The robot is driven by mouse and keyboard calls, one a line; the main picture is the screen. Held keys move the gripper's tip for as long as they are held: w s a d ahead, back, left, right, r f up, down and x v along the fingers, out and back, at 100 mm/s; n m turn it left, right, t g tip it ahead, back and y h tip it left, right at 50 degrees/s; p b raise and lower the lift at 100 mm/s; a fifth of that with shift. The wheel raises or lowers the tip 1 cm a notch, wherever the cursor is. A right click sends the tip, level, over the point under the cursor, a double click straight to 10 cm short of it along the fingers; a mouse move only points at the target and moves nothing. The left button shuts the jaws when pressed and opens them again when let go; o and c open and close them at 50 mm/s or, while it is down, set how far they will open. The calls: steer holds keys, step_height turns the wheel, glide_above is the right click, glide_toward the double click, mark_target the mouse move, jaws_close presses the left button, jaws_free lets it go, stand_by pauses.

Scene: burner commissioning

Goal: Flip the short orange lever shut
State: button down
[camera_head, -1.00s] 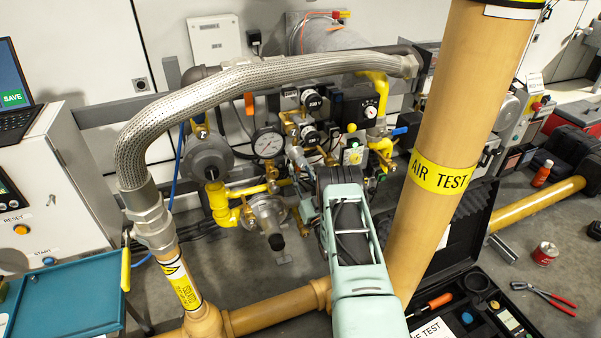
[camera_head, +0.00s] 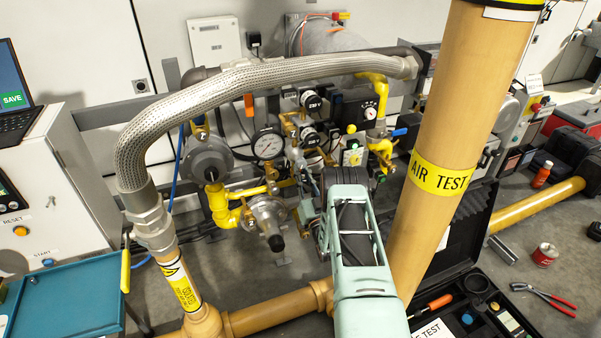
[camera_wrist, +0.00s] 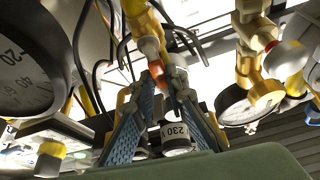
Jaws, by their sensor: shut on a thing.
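The short orange lever (camera_wrist: 157,69) shows in the wrist view at the tips of my gripper (camera_wrist: 166,80), among brass fittings. My two blue-padded fingers converge on it from both sides and are shut on it. Its far end and pivot are partly hidden by the fingers and fittings. In the head view my pale green arm reaches into the middle of the valve train and hides most of my gripper and the held lever.
A pressure gauge (camera_head: 267,144) and a grey regulator (camera_head: 207,158) stand left of my arm. A braided hose (camera_head: 240,82) arches over the valve train. A thick tan pipe (camera_head: 440,150) rises close on the right. A black case (camera_head: 470,310) lies open at lower right.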

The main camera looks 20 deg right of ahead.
steer(key=shift+d+f+m+g+h, duration=0.3)
steer(key=shift+m+h, duration=0.45)
steer(key=shift+m, duration=0.95)
steer(key=shift+d+f+m+g+h, duration=0.15)
steer(key=shift+d+m+g+h, duration=0.45)
steer(key=shift+m, duration=1.1)
steer(key=shift+d+f+m+g+h, duration=0.1)
steer(key=shift+d+f+m+h, duration=0.1)
steer(key=shift+m+h, duration=1.15)
steer(key=shift+a+m, duration=0.1)
steer(key=shift+m, duration=0.35)
steer(key=c, duration=1.9)
jaws_free()
steer(key=shift+c, duration=0.2)
steer(key=v, duration=1.2)
steer(key=shift+r, duration=0.15)
steer(key=shift+s, duration=0.15)
